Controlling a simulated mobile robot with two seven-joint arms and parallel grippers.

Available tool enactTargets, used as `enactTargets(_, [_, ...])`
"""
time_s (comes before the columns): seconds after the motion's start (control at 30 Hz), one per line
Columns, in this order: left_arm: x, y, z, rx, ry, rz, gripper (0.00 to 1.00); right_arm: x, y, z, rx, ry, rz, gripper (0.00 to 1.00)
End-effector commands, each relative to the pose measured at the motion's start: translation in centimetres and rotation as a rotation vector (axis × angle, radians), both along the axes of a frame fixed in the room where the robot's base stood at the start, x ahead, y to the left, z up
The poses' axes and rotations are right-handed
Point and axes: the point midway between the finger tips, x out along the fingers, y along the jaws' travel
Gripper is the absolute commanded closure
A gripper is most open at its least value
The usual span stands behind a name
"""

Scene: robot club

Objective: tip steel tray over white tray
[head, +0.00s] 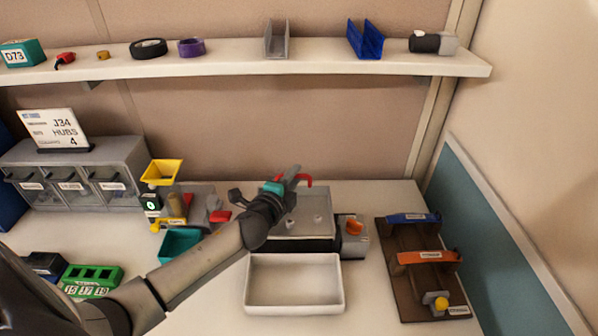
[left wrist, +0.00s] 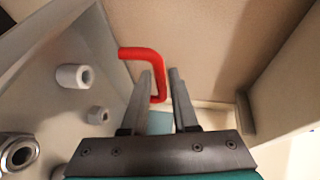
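The steel tray (head: 312,228) is a grey tray with a red handle (head: 305,178) at its far side. It holds a few small parts and sits just behind the white tray (head: 295,310), which looks empty. My left gripper (head: 292,174) reaches over the steel tray to its far edge. In the left wrist view the red handle (left wrist: 142,54) bends down between my left fingertips (left wrist: 161,75); whether they press on it I cannot tell. The steel tray wall (left wrist: 90,40) and parts, including a white spacer (left wrist: 72,76), show there. My right gripper is not in view.
A grey device with an orange knob (head: 353,227) stands right of the steel tray. A brown rack (head: 405,285) is further right. A teal bin (head: 180,243) and yellow-funnel station (head: 160,172) are left. A shelf (head: 230,62) runs above.

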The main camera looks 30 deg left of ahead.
Motion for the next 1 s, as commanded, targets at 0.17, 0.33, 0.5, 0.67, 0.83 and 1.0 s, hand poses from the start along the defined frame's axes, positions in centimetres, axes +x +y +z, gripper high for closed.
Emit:
enactTargets(0.17, [2.1,0.3,-0.4,-0.001,-0.001,0.0,0.73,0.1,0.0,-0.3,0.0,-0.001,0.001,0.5])
enactTargets(0.33, [3.1,0.5,-0.6,0.0,0.0,0.0,0.73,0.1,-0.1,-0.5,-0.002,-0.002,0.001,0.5])
enactTargets(0.5, [3.3,0.5,-0.6,0.0,0.0,-0.001,0.73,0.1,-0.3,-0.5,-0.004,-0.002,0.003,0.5])
enactTargets(0.67, [3.3,0.5,-0.6,0.0,0.0,-0.001,0.73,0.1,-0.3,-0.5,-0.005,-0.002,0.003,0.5])
enactTargets(0.83, [3.3,0.5,-0.6,0.0,0.0,-0.001,0.89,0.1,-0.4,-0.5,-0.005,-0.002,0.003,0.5])
enactTargets(1.0, [3.3,0.5,-0.6,0.0,0.0,0.0,1.0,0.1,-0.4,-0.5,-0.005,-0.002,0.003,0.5])
